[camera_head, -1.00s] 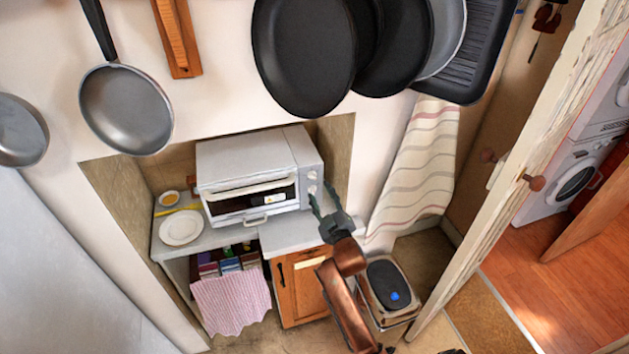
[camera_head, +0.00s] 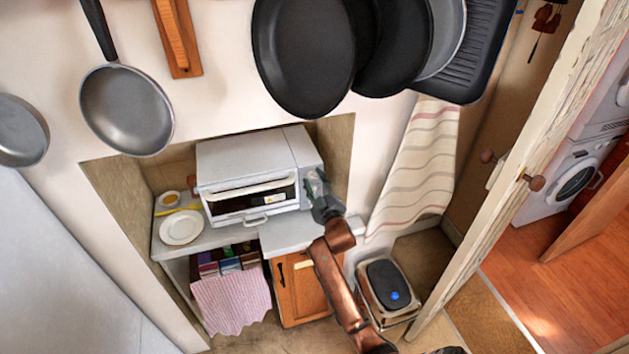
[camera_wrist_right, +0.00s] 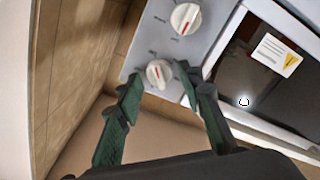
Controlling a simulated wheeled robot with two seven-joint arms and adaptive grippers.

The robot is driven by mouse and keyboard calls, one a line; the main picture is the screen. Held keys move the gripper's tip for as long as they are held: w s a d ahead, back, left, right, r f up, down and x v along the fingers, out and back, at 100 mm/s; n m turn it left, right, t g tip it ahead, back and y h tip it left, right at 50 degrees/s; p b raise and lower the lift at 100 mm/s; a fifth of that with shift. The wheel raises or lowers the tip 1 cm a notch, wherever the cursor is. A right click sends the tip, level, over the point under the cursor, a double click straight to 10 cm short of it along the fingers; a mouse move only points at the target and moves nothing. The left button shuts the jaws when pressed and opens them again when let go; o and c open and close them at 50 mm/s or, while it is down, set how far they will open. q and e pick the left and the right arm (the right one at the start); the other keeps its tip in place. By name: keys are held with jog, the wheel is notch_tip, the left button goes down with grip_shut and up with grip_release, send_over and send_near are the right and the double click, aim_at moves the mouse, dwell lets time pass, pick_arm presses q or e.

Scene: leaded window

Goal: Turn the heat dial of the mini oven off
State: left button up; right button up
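The white mini oven (camera_head: 246,165) stands on the counter in the niche, with its control panel on its right side. In the right wrist view the panel (camera_wrist_right: 155,38) carries two round white dials with red marks, one dial (camera_wrist_right: 186,18) farther up and one dial (camera_wrist_right: 159,72) lower. The labels are too small to read, so I cannot tell which is the heat dial. My right gripper (camera_head: 315,178) is open at the panel, hiding the dials in the head view. In the wrist view its fingertips lie either side of the lower dial; contact is unclear. My left gripper is not in view.
A plate (camera_head: 181,228) lies on the counter left of the oven. Niche walls enclose the oven closely. Pans (camera_head: 303,55) hang above, and a striped towel (camera_head: 416,170) hangs to the right. A metal bin (camera_head: 390,288) stands below.

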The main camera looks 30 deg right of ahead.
grip_shut()
